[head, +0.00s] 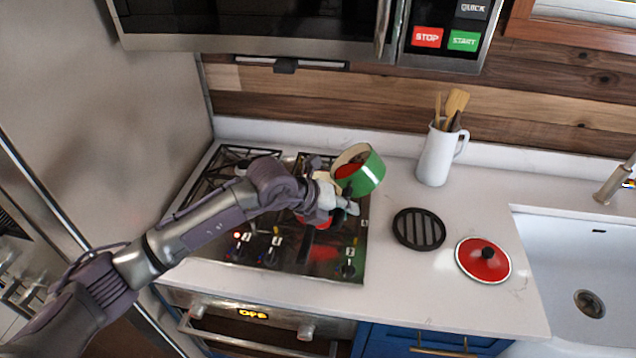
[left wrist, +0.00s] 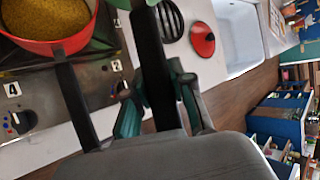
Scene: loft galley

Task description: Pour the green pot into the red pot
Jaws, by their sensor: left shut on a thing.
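The green pot (head: 369,174) is held up over the right side of the stove, tilted with its pale mouth toward the left. Something red shows inside its mouth. My left gripper (head: 338,203) is shut on its dark handle (left wrist: 150,60), and a bit of green shows at the top of the left wrist view. The red pot (left wrist: 62,46) sits on the stove with a yellow-brown grainy filling. In the head view my gripper hides most of the red pot, just below and left of the green pot. My right gripper is not in view.
On the counter right of the stove (head: 290,262) lie a black round trivet (head: 419,229) and a red lid (head: 484,262). A white jug (head: 436,157) with wooden utensils stands at the back. A sink (head: 590,270) is at the right, and a microwave (head: 250,22) hangs above.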

